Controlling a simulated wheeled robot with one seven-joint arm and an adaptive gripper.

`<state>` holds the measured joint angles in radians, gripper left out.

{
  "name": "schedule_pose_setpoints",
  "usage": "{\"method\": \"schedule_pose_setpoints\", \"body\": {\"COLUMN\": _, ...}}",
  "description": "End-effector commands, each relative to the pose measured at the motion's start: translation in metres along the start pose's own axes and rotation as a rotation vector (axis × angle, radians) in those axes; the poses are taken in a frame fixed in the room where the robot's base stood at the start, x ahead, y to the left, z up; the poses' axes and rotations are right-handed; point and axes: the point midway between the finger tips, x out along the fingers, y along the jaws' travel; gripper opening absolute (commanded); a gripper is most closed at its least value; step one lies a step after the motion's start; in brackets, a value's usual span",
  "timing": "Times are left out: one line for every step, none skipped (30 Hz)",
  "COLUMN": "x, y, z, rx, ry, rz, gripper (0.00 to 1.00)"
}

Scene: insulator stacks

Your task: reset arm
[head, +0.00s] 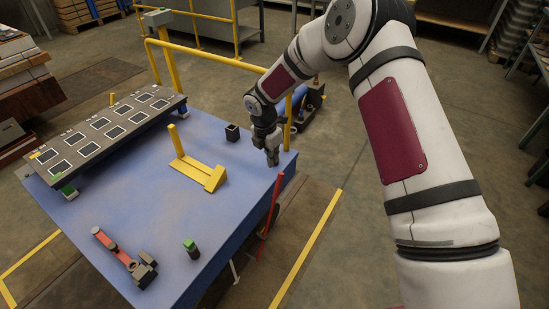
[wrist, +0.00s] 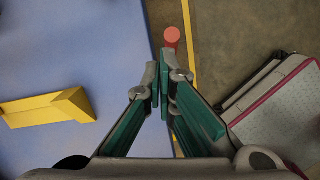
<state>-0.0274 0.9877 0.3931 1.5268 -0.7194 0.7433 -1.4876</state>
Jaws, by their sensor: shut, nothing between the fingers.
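My gripper (head: 271,155) is shut and empty above the right edge of the blue table (head: 150,240) in the head view. In the wrist view my gripper (wrist: 162,82) points down, its two fingers together with nothing between them. The table edge runs just beside the fingertips there, with the floor to the right. My white arm with dark red panels reaches in from the right of the head view and bends down to the gripper.
A yellow bracket (head: 200,172) with an upright post stands left of my gripper. A small black box (head: 232,132), a green-topped cylinder (head: 192,248), a red and black tool (head: 120,252) and a raised panel with dark squares (head: 72,163) are on the table. A red post (head: 270,215) stands at its right edge.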

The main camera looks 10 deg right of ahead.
Motion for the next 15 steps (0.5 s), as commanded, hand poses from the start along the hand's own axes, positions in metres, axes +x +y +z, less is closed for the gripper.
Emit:
{"method": "schedule_pose_setpoints", "body": {"x": 0.001, "y": 0.000, "z": 0.000, "rx": 0.000, "ry": 0.001, "rz": 0.000, "gripper": 0.00}}
{"method": "schedule_pose_setpoints", "body": {"x": 0.001, "y": 0.000, "z": -0.001, "rx": 0.000, "ry": 0.001, "rz": 0.000, "gripper": 0.00}}
{"method": "schedule_pose_setpoints", "body": {"x": 0.001, "y": 0.000, "z": -0.001, "rx": 0.000, "ry": 0.001, "rz": 0.000, "gripper": 0.00}}
{"method": "schedule_pose_setpoints", "body": {"x": 0.001, "y": 0.000, "z": -0.001, "rx": 0.000, "ry": 0.001, "rz": 0.000, "gripper": 0.00}}
{"method": "schedule_pose_setpoints", "body": {"x": 0.001, "y": 0.000, "z": -0.001, "rx": 0.000, "ry": 0.001, "rz": 0.000, "gripper": 0.00}}
{"method": "schedule_pose_setpoints", "body": {"x": 0.001, "y": 0.000, "z": -0.001, "rx": 0.000, "ry": 0.001, "rz": 0.000, "gripper": 0.00}}
{"method": "schedule_pose_setpoints", "body": {"x": 0.001, "y": 0.000, "z": -0.001, "rx": 0.000, "ry": 0.001, "rz": -0.001, "gripper": 0.00}}
{"method": "schedule_pose_setpoints", "body": {"x": 0.001, "y": 0.000, "z": -0.001, "rx": 0.000, "ry": 0.001, "rz": 0.000, "gripper": 0.00}}
{"method": "schedule_pose_setpoints", "body": {"x": 0.001, "y": 0.000, "z": -0.001, "rx": 0.000, "ry": 0.002, "rz": 0.000, "gripper": 0.00}}
{"method": "schedule_pose_setpoints", "body": {"x": 0.001, "y": 0.000, "z": -0.001, "rx": 0.000, "ry": 0.002, "rz": 0.000, "gripper": 0.00}}
{"method": "schedule_pose_setpoints", "body": {"x": 0.000, "y": 0.000, "z": -0.001, "rx": 0.001, "ry": 0.001, "rz": 0.000, "gripper": 0.00}}
{"method": "schedule_pose_setpoints", "body": {"x": -0.002, "y": 0.000, "z": 0.000, "rx": 0.005, "ry": 0.000, "rz": -0.001, "gripper": 0.00}}
{"method": "schedule_pose_setpoints", "body": {"x": -0.004, "y": -0.001, "z": 0.001, "rx": 0.012, "ry": -0.003, "rz": -0.001, "gripper": 0.00}}
{"method": "schedule_pose_setpoints", "body": {"x": -0.009, "y": -0.003, "z": 0.002, "rx": 0.024, "ry": -0.006, "rz": -0.002, "gripper": 0.00}}
{"method": "schedule_pose_setpoints", "body": {"x": -0.018, "y": -0.005, "z": 0.005, "rx": 0.045, "ry": -0.013, "rz": -0.003, "gripper": 0.00}}
